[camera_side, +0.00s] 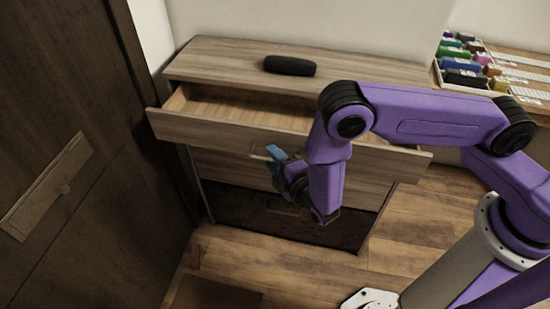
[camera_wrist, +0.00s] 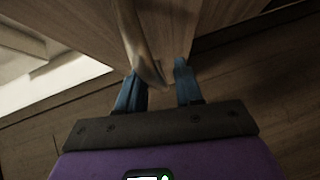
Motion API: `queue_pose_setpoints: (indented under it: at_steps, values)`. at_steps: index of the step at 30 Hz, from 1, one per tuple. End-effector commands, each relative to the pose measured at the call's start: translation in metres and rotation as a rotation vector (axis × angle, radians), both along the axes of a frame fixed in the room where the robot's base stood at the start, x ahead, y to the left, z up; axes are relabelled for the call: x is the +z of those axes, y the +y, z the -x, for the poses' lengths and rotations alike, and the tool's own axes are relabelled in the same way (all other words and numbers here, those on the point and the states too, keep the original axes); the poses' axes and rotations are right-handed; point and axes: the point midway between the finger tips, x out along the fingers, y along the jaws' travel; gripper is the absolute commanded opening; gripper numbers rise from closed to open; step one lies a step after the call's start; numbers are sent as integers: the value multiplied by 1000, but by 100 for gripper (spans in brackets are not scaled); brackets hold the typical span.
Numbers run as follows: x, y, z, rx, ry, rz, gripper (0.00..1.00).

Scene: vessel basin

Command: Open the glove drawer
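The wooden dresser's top drawer (camera_side: 225,132) is pulled well out, and the part of its inside that shows looks empty. I cannot tell from any marking which drawer is the glove drawer. Its front has a pale bar handle (camera_side: 262,153), which also shows in the wrist view (camera_wrist: 138,40). My gripper (camera_side: 278,158), with blue fingers, is at this handle, in front of the drawer. In the wrist view, my gripper (camera_wrist: 160,88) has its fingers apart, with the handle's end between them, nearer the left finger. My arm hides the right part of the drawer.
A dark oblong object (camera_side: 290,66) lies on the dresser top (camera_side: 220,58). Lower drawers are shut, the bottom one dark (camera_side: 240,210). A dark wooden door (camera_side: 75,150) stands close on the left. A tray of colourful items (camera_side: 470,60) is on a table at right. Floor in front is mostly clear.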

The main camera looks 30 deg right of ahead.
Motion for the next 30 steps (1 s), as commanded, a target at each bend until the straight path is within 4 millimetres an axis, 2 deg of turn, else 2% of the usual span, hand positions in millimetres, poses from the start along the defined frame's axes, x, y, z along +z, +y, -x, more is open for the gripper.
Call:
queue_pose_setpoints:
  at_steps: [7, 11, 14, 30]
  values:
    - [0, -1, 1, -2, -1, 0, 35]
    - [1, 1, 11, 2, 2, 2, 35]
    - [4, 1, 27, 4, 2, 5, 35]
    - [19, 0, 138, 6, 0, 2, 35]
